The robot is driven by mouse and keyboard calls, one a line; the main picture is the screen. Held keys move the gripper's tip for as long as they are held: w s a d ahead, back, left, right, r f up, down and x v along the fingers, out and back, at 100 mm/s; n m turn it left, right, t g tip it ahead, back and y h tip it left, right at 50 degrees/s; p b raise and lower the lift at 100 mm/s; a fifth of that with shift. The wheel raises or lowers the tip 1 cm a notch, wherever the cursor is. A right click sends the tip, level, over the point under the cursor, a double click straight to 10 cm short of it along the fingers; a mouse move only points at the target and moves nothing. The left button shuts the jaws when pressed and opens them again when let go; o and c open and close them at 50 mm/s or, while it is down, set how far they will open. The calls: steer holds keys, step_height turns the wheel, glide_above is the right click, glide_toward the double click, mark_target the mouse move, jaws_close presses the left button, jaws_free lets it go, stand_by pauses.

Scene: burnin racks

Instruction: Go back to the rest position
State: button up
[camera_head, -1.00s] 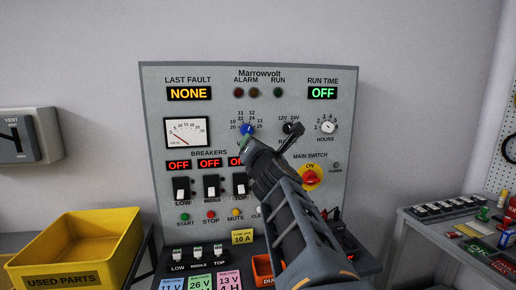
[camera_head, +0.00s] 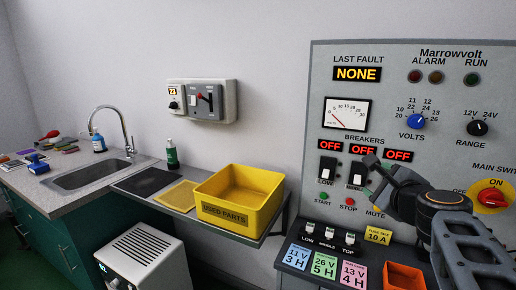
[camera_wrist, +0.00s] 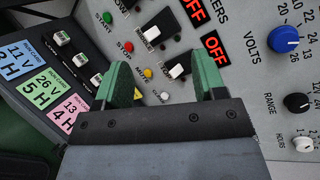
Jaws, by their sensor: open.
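My gripper (camera_head: 376,172) is in front of the Marrowvolt panel (camera_head: 320,75), near its breaker switches, in the head view. In the wrist view the two green fingers of the gripper (camera_wrist: 165,82) stand wide apart with nothing between them. The start, stop and mute buttons and part of the breaker row show beyond the fingers. My arm covers part of the panel's lower right side. The three breaker displays (camera_head: 362,150) read OFF and the last fault display (camera_head: 357,74) reads NONE.
A yellow used parts bin (camera_head: 238,215) stands on the shelf left of the panel. A sink (camera_head: 92,172) with a tap is farther left, with a white box (camera_head: 140,255) below. Voltage cards (camera_head: 325,265) and an orange tray (camera_head: 404,277) lie in front of the panel.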

steer(key=s+a+f+n+g+p, duration=0.4)
steer(key=s+a+f+n+g, duration=0.2)
steer(key=n, duration=0.6)
steer(key=s+a+f+n+g+p, duration=0.3)
steer(key=s+a+f+n+g, duration=0.3)
steer(key=n, duration=0.6)
step_height(320, 180, down, 3)
steer(key=shift+s+a+r+n+p, duration=0.15)
steer(key=shift+s+n+p, duration=0.25)
steer(key=shift+s, duration=0.8)
steer(key=shift+c, duration=0.4)
